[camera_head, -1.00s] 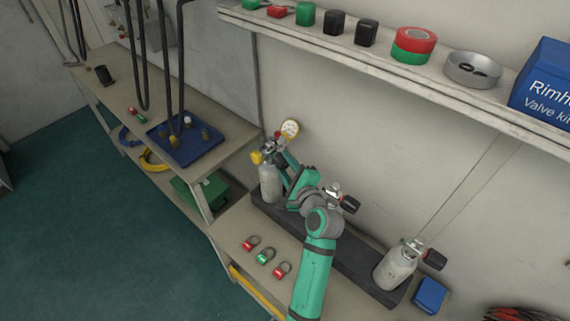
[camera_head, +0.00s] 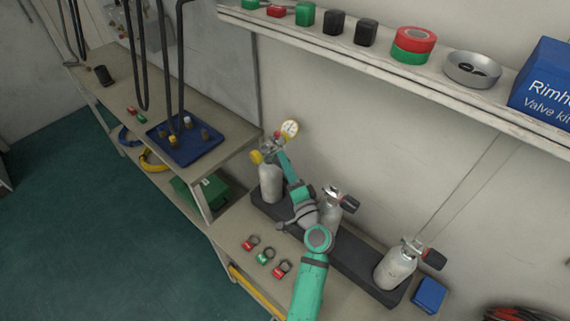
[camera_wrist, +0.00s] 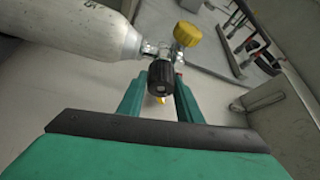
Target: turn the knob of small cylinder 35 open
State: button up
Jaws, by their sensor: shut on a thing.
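The left small cylinder (camera_head: 269,183) stands upright in the dark rack, with a yellow knob (camera_head: 256,157) on its left and a round gauge (camera_head: 290,128) above it. In the wrist view the grey cylinder (camera_wrist: 85,30) lies across the upper left. Its marking is cut off, with only part of a number showing. Its valve carries the yellow knob (camera_wrist: 187,35) and a black knob (camera_wrist: 161,78). My gripper (camera_wrist: 162,88) has a finger on each side of the black knob and is shut on it. In the head view my gripper (camera_head: 281,157) reaches the valve from the right, hiding the black knob.
A middle cylinder (camera_head: 329,212) and a right cylinder (camera_head: 395,267), both with black knobs, share the dark rack (camera_head: 352,262). My arm passes close to the middle one. Several padlock-like tags (camera_head: 265,256) lie in front. A shelf (camera_head: 400,75) runs above.

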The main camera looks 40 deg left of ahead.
jog(key=shift+n+y, duration=0.3)
jog(key=shift+n, duration=0.6)
jog(key=o, duration=1)
jog(key=shift+o, duration=0.2)
